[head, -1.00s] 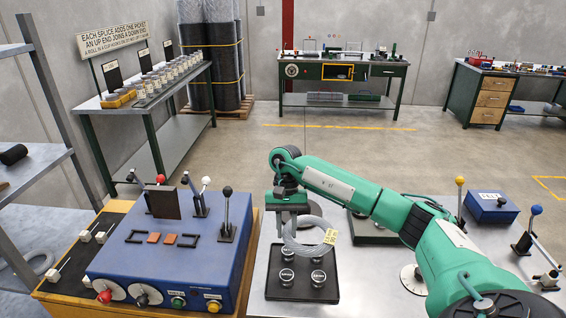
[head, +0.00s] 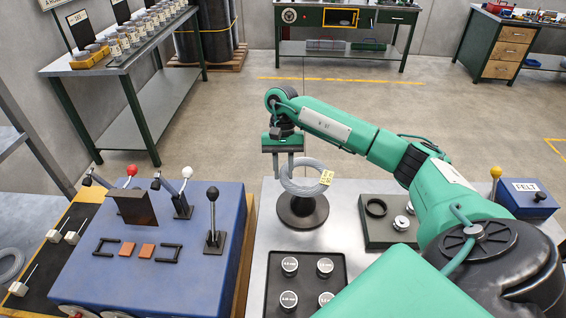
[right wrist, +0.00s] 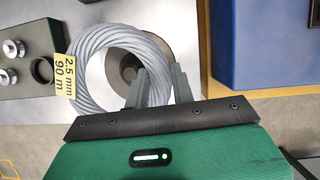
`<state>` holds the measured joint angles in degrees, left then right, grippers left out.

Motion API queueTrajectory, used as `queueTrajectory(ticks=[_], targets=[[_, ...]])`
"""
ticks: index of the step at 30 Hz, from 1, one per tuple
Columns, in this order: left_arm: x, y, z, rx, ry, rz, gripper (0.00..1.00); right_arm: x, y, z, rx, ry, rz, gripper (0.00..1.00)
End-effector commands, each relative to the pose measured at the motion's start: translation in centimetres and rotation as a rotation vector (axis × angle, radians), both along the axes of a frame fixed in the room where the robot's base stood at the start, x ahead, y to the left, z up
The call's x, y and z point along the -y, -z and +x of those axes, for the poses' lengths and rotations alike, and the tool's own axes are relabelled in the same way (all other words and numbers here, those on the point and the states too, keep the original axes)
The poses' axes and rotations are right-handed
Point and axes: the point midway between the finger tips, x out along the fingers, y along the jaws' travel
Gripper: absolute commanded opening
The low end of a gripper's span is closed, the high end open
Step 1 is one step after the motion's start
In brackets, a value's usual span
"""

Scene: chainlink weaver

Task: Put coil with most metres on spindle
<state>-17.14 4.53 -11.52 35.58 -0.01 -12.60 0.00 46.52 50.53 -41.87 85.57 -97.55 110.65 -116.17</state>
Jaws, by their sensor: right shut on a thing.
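A grey wire coil (head: 291,178) with a yellow tag (head: 326,177) is held by my right gripper (head: 283,168), which is shut on its rim. In the right wrist view the coil (right wrist: 95,48) has a tag (right wrist: 66,76) reading "2.5 mm 90 m". A dark round base (head: 302,212), which looks like the spindle's, stands on the metal table just below and behind the coil. Its centre shows through the coil in the right wrist view (right wrist: 130,68). I cannot tell whether the coil touches it. My left gripper is not in view. Another coil (head: 10,265) lies at the far left, its tag unseen.
A grey-green box (head: 388,235) with a ring and knobs stands to the right. The blue machine (head: 160,240) with upright levers (head: 213,220) is to the left.

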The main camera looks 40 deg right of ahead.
Motion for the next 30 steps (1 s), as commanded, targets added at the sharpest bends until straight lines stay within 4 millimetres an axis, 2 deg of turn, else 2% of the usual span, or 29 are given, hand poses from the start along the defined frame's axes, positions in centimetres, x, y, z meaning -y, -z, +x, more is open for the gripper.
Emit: queueTrajectory(ticks=[7, 23, 30], targets=[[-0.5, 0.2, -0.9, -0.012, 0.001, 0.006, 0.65, 0.0, 1.3, 0.0, 0.000, 0.001, 0.000, 0.00], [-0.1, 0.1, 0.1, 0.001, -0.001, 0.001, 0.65, 0.0, 6.6, 0.0, -0.001, 0.001, 0.002, 0.00], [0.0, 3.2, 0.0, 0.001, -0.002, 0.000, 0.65, 0.0, 9.5, 0.0, 0.001, 0.000, 0.000, 0.00]])
